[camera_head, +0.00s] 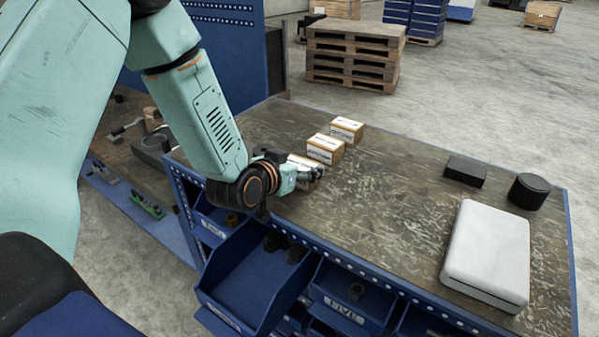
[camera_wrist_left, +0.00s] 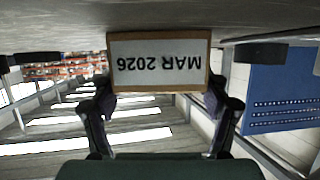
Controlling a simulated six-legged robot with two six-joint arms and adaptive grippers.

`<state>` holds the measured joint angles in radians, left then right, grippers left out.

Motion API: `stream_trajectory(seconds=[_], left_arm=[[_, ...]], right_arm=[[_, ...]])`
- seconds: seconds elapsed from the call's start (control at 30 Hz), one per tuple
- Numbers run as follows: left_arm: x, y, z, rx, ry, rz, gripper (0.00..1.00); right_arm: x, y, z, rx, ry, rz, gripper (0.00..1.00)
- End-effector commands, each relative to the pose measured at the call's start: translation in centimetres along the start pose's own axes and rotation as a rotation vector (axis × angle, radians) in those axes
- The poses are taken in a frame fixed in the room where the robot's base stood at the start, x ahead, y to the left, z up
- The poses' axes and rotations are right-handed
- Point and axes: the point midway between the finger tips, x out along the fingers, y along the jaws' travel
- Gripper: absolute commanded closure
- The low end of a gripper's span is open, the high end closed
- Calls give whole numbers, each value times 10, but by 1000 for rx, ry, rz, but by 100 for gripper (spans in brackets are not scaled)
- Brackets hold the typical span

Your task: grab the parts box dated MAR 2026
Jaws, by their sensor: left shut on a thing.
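The parts box dated MAR 2026 (camera_wrist_left: 158,62) shows upside down in the left wrist view, its white label facing the camera. My left gripper (camera_wrist_left: 160,95) has a finger on each side of this box and is shut on it. In the head view my left gripper (camera_head: 308,172) is at the nearest of three small boxes in a row on the workbench, and partly hides that box (camera_head: 304,160). The middle box (camera_head: 325,149) and the far box (camera_head: 346,130) stand behind it, apart from the gripper. Their dates are too small to read in the head view.
The workbench (camera_head: 400,190) has a white case (camera_head: 487,254), a black flat box (camera_head: 465,170) and a black round container (camera_head: 528,191) at the right. Blue bins (camera_head: 255,280) hang along its front edge. The bench middle is clear. Pallets (camera_head: 354,54) stand behind.

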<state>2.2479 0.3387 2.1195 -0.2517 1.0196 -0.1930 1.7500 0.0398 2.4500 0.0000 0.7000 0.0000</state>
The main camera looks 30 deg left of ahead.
Motion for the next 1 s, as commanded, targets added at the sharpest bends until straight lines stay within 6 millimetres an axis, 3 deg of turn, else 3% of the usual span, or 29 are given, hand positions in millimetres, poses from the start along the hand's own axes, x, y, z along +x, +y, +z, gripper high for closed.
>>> stream_trajectory(seconds=[0.4, 0.77, 1.0], left_arm=[[0, 0, -1, 0, 3, -1, 70], [-1, -1, -6, 0, 6, -1, 72], [-12, -1, -34, -1, 11, -2, 72]], right_arm=[[0, 0, 0, 0, 0, 0, 60], [0, 0, 0, 0, 0, 0, 60], [-1, 0, 0, 0, 0, 0, 60]])
